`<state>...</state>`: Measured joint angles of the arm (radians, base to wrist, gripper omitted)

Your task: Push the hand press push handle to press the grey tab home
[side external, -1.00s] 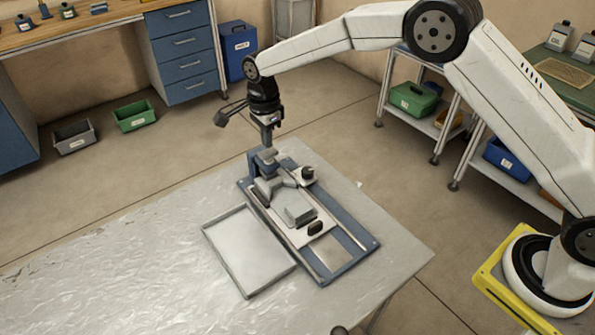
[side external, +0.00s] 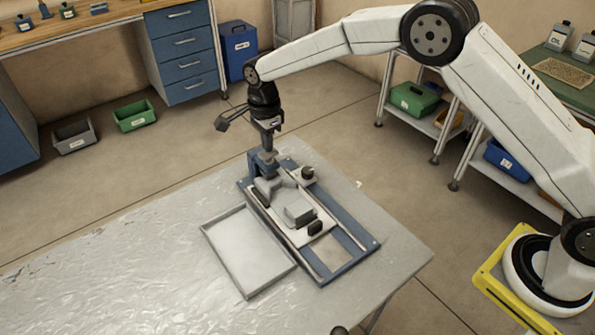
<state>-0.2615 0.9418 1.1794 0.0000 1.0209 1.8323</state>
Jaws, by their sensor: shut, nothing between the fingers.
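The hand press (side external: 361,238) has a long blue base on the table, with a blue upright (side external: 257,165) at its far left end. My gripper (side external: 267,148) is shut and empty, pointing down just above the top of the upright. The push handle appears to be the grey piece (side external: 268,158) there. I cannot tell whether my fingertips touch it. A pale plate (side external: 317,238) on the base carries grey parts, including a grey block (side external: 299,214). Which part is the grey tab, and how far it is pressed in, is too small to tell.
A shallow grey tray (side external: 248,250) lies against the press's left side. Black knobs (side external: 308,172) (side external: 315,227) stand up from the press. The silver table (side external: 120,285) is clear at the left and front. Benches and bins stand away on the floor.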

